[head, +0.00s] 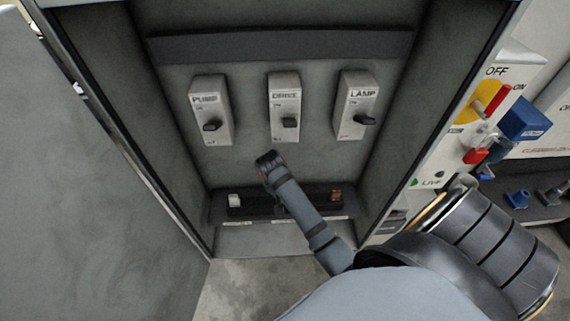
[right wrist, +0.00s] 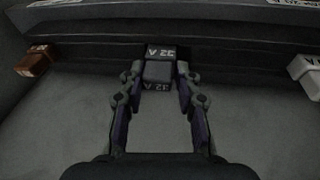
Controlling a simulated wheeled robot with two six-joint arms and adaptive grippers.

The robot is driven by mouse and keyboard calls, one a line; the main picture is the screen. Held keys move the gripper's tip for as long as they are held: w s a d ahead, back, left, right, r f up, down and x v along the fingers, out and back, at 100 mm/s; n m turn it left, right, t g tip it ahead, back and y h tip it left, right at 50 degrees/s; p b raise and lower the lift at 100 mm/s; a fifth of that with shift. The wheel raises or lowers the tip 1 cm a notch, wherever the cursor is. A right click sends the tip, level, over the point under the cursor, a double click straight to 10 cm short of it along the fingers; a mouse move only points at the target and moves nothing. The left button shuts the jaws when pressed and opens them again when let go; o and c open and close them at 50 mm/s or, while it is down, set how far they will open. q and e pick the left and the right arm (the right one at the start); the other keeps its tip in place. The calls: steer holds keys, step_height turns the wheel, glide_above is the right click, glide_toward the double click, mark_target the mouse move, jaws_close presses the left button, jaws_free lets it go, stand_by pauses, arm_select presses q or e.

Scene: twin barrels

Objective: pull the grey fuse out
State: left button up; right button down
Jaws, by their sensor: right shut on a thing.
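The grey fuse (right wrist: 158,72), with 32 A markings that read upside down, is between the fingertips of my right gripper (right wrist: 158,78) in the right wrist view. The fingers are shut on its two sides. It is at the middle of the dark fuse holder (right wrist: 98,54); I cannot tell how deep it sits. In the head view my right arm crosses in front of the holder (head: 263,209) and hides the grey fuse and the fingertips. My left gripper is in neither view.
A brown fuse (right wrist: 35,61) and a white fuse (right wrist: 305,72) flank the grey one, clear of the fingers. The PUMP (head: 209,100), DRIVE (head: 284,95) and LAMP (head: 355,95) switches are above. A red handle (head: 497,101) is on the right panel; an open door (head: 80,190) stands left.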

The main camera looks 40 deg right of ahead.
steer(key=shift+r, duration=0.45)
